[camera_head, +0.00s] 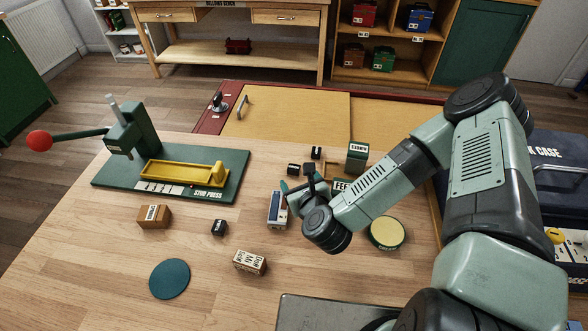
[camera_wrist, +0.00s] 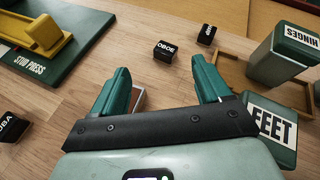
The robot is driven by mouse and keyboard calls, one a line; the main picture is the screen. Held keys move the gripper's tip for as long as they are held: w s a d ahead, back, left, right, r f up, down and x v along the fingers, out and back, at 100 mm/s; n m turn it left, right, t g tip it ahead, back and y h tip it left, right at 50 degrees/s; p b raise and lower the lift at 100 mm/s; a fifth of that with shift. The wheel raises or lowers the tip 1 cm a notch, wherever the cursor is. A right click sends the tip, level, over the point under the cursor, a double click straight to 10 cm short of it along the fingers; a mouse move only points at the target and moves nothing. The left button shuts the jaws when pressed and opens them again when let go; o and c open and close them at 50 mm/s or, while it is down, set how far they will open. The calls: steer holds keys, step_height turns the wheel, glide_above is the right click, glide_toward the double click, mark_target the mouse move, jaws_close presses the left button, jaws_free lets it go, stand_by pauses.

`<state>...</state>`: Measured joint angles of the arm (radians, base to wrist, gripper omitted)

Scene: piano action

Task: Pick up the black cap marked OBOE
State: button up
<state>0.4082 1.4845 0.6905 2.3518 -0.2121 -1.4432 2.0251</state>
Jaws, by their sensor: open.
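The black cap marked OBOE (camera_wrist: 166,49) sits on the wooden table, beyond my open fingertips in the wrist view. In the head view, a small black cap (camera_head: 293,169) just past my gripper matches its place, though its lettering is too small to read there. My gripper (camera_wrist: 160,68) is open with nothing held between its fingers. In the head view, my gripper (camera_head: 297,183) is above the table on the near side of the cap, apart from it.
Another black cap (camera_wrist: 207,34) stands right of OBOE. The green stud press (camera_head: 218,186) stands left. A third black cap (camera_head: 219,228) lies nearer, with clear table around it.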

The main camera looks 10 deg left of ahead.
mark_target(294, 168)
steer(key=m, duration=0.1)
steer(key=f+m, duration=0.1)
steer(key=shift+s+m+t+h, duration=0.3)
steer(key=shift+s+m+h, duration=0.1)
steer(key=shift+d+m, duration=0.1)
steer(key=shift+m, duration=0.2)
steer(key=x, duration=1)
steer(key=shift+w+f, duration=0.25)
steer(key=shift+w, duration=0.05)
steer(key=c, duration=1.1)
